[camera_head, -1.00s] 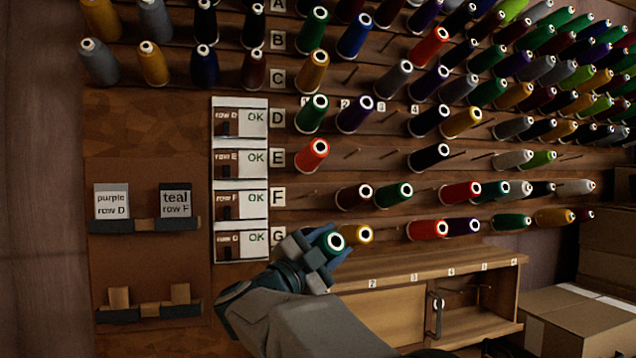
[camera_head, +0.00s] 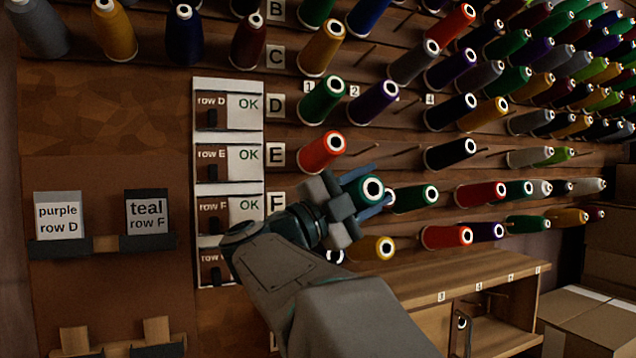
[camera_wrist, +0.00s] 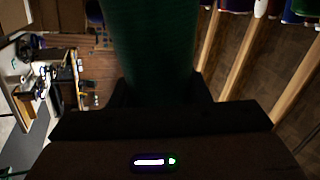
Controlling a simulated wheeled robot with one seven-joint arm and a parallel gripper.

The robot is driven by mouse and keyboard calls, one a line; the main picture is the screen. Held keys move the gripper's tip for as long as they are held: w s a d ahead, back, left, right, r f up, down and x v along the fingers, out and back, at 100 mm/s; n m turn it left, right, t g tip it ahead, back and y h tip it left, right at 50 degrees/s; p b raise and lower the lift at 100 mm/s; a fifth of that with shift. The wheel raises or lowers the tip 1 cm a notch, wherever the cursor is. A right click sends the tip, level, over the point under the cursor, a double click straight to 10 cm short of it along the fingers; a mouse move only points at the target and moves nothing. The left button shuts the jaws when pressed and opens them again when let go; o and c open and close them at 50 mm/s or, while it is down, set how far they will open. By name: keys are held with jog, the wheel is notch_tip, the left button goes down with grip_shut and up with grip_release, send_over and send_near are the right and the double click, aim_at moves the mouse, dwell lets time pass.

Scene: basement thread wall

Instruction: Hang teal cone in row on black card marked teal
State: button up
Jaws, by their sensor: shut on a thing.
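My gripper (camera_head: 356,204) is shut on the teal cone (camera_head: 362,188) and holds it in front of the left part of row F. The cone's white-ringed end faces the head camera. In the wrist view the cone (camera_wrist: 150,45) is a large dark green body between the jaws. The black card marked "teal row F" (camera_head: 147,213) stands in a holder at the left. The row F label (camera_head: 278,202) is left of my gripper. My gripper hides the pegs at the left of row F; a ringed cone end shows just right of it.
Row F also holds a green cone (camera_head: 414,198) and a red cone (camera_head: 481,194). An orange-red cone (camera_head: 322,151) hangs above in row E, a yellow cone (camera_head: 373,248) below in row G. A white card reads "purple row D" (camera_head: 58,217). A wooden cabinet (camera_head: 470,270) stands below.

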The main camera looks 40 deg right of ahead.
jog(key=w+p, duration=0.1)
jog(key=w, duration=0.1)
jog(key=w+d+p, duration=0.1)
jog(key=w, duration=0.1)
jog(key=w+f, duration=0.1)
jog(key=w, duration=0.1)
jog(key=shift+d+p, duration=0.2)
jog(key=shift+p, duration=0.2)
jog(key=shift+w+d+f, duration=0.2)
jog(key=shift+w+f, duration=0.05)
jog(key=shift+w, duration=0.6)
jog(key=shift+w+d+f, duration=0.2)
jog(key=shift+w, duration=0.6)
jog(key=shift+w+d+f, duration=0.2)
jog(key=shift+w+f, duration=0.05)
jog(key=shift+w, duration=0.6)
jog(key=shift+a+f+b, duration=0.2)
jog(key=shift+f+b, duration=0.1)
jog(key=o, duration=1.1)
jog(key=shift+o, duration=0.2)
jog(key=b+v, duration=0.2)
jog(key=v, duration=1.1)
jog(key=shift+a+b, duration=0.3)
jog(key=shift+a, duration=0.1)
jog(key=shift+s+f, duration=0.1)
